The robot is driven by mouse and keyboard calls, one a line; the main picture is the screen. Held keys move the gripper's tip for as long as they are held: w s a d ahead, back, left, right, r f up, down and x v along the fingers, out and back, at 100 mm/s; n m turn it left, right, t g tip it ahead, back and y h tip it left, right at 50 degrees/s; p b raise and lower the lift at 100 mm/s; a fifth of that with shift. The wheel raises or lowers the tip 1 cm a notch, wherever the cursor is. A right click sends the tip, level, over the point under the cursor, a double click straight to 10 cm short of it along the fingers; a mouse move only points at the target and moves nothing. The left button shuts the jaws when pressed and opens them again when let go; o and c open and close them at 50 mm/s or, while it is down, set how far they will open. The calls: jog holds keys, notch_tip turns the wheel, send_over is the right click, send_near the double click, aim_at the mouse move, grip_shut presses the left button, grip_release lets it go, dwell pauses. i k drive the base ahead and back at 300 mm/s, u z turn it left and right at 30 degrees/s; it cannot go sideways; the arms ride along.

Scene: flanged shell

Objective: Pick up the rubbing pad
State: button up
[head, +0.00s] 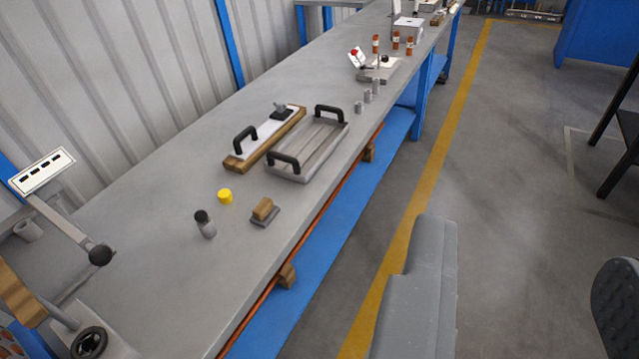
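The rubbing pad (264,209) appears to be the small block with a tan wooden grip on a flat grey base. It lies on the grey workbench (150,200), close to the bench's front edge. Nothing covers it and nothing is touching it. My gripper does not show in this view, so its distance from the pad cannot be told.
A yellow cap (225,196) and a grey bottle with a dark top (205,223) stand left of the pad. A metal tray with black handles (307,150) and a wooden board with a black handle (265,138) lie behind it. Open floor (510,220) is at right.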

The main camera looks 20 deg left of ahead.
aim_at(264, 214)
jog(key=u, duration=0.15)
jog(key=i, duration=1.3)
jog(key=u, duration=0.7)
